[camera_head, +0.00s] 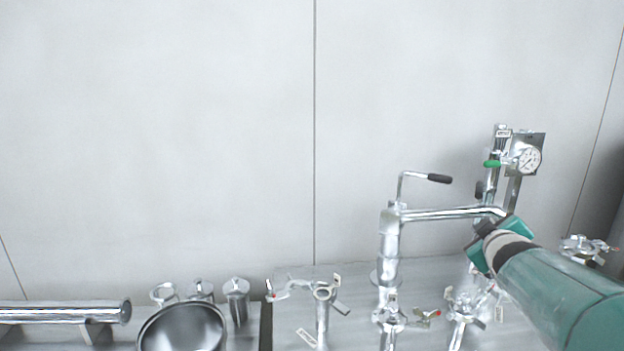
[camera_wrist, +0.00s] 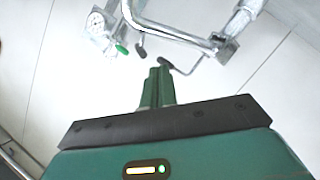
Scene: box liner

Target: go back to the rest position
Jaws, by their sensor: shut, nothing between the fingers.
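My gripper (camera_wrist: 159,75) shows in the wrist view with its two green fingers together and nothing between them. In the head view my gripper (camera_head: 488,243) is at the right, reaching from the lower right corner towards the pipework. It overlaps the right end of a horizontal steel pipe (camera_head: 450,214) in the picture. I cannot tell the gap between them there. In the wrist view the fingers point towards the pipe (camera_wrist: 165,32) and a bent lever with a dark grip (camera_wrist: 165,62), with no clear contact. The fingertips are hard to make out in the head view.
A round gauge (camera_head: 529,159) and a green-handled valve (camera_head: 492,163) stand behind my gripper. A black-gripped lever (camera_head: 440,179) tops the upright pipe (camera_head: 389,250). Several valves and fittings line the bench. A steel pot (camera_head: 183,330) is at lower left. The wall area above is clear.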

